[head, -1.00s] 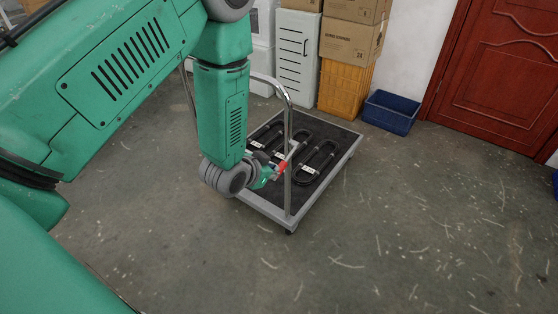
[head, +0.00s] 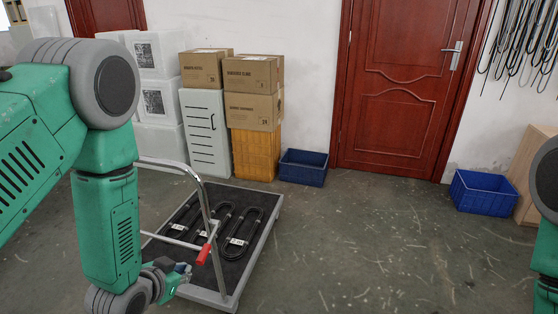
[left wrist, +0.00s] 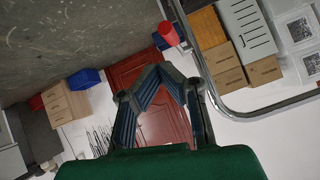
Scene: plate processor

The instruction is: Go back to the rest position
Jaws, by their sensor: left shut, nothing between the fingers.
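My left gripper (head: 183,268) is at the lower left of the head view, by the near end of the cart and close to the red part on its handle frame. In the left wrist view my left gripper (left wrist: 164,68) shows its dark fingers meeting at the tips, with nothing held. My left arm hangs bent, with its forearm pointing down. My right gripper is not in view; only a piece of my right arm shows at the right edge of the head view.
A platform cart (head: 262,245) with several black looped parts (head: 238,232) stands beside the left gripper. Its metal handle (head: 205,200) rises close by, with a red part (head: 203,254). Boxes (head: 252,75), blue crates (head: 303,167) and a red door (head: 405,90) line the wall. The right floor is clear.

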